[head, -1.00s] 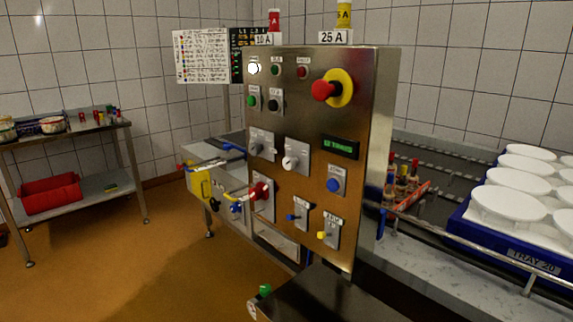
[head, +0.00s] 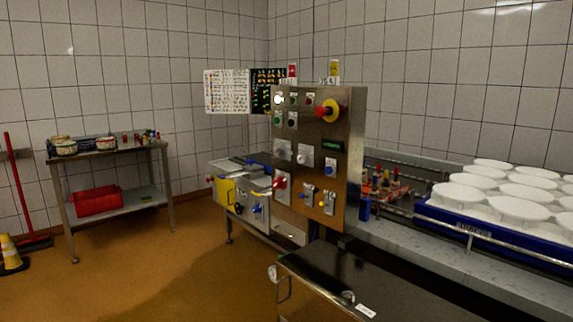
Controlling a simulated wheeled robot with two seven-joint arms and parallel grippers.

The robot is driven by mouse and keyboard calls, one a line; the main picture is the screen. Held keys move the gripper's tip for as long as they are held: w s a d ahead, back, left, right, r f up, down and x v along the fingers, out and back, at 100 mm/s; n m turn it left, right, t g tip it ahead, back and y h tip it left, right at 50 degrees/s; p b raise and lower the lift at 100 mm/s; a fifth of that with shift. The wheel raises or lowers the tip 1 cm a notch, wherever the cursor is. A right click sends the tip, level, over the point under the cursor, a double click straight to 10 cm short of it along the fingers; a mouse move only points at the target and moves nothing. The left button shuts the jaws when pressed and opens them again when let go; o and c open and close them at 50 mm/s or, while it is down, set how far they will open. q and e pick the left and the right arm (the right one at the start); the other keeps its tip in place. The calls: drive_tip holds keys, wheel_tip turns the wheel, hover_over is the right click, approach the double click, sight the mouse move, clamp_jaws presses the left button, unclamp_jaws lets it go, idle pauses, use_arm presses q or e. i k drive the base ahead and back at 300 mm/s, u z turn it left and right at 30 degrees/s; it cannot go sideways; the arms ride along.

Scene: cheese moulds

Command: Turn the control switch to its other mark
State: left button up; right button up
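The steel control panel (head: 345,110) stands upright near the middle of the head view. It carries several switches on grey plates. Neither gripper is in view.
A dark-topped bench (head: 400,280) stands in front of the panel. A blue tray (head: 445,228) of white moulds is at the right. A side table (head: 163,185) with a red bin (head: 98,201) and a cone (head: 10,254) are at the left. Brown floor (head: 150,285) is open at left.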

sight(302, 159)
drive_tip(key=u, duration=0.7)
drive_tip(key=i, duration=0.75)
drive_tip(key=u, duration=0.75)
drive_tip(key=i, duration=0.85)
drive_tip(key=z, duration=0.4)
